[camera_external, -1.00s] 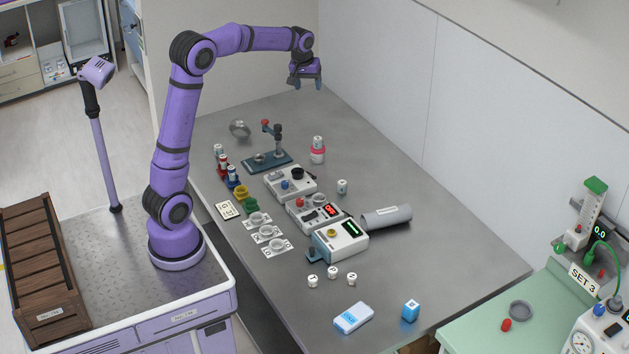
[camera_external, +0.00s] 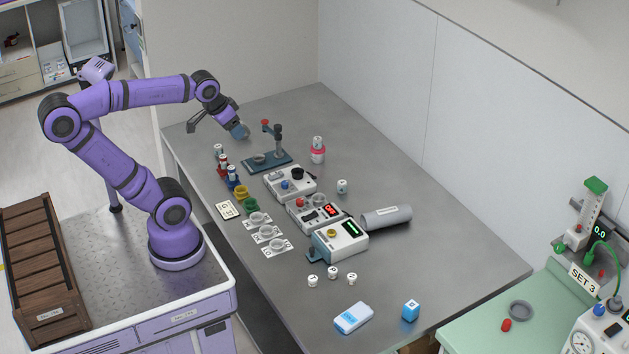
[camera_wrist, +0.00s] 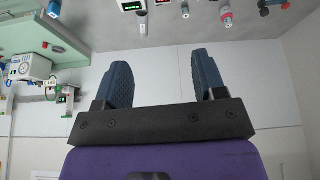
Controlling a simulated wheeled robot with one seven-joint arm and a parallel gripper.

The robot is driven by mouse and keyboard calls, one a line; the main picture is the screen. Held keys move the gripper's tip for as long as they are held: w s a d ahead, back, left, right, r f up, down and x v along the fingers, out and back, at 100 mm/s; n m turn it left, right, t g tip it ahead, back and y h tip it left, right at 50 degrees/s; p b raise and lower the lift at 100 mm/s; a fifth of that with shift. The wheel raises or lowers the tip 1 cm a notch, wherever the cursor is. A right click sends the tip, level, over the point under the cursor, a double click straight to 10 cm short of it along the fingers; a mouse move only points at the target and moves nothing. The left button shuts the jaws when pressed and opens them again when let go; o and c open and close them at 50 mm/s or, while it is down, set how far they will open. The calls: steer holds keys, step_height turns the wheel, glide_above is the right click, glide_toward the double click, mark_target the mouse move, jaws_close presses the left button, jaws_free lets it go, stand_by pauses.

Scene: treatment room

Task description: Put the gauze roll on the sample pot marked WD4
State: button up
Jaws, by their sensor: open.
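My gripper (camera_external: 215,127) is open and empty at the far left of the grey table, above the surface. In the wrist view its two blue fingers stand wide apart with nothing between them (camera_wrist: 162,72). The gauze roll cannot be told for sure. A small white cylinder (camera_external: 342,186) stands right of the instruments, and another white cylinder (camera_external: 317,144) with a pink band stands further back. Small white pots with dark marks (camera_external: 313,281) stand at the front. The mark WD4 is too small to read.
Box-shaped instruments (camera_external: 291,183) and a blue stand (camera_external: 268,162) fill the middle of the table (camera_external: 440,250). A grey cylinder (camera_external: 386,217) lies on its side. Clear cups (camera_external: 268,232) sit on white cards. The table's back right is clear.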

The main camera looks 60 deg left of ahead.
steer(key=shift+m, duration=0.5)
steer(key=s, duration=0.1)
steer(key=s+f, duration=0.2)
steer(key=shift+s+d, duration=0.3)
steer(key=shift+d, duration=0.05)
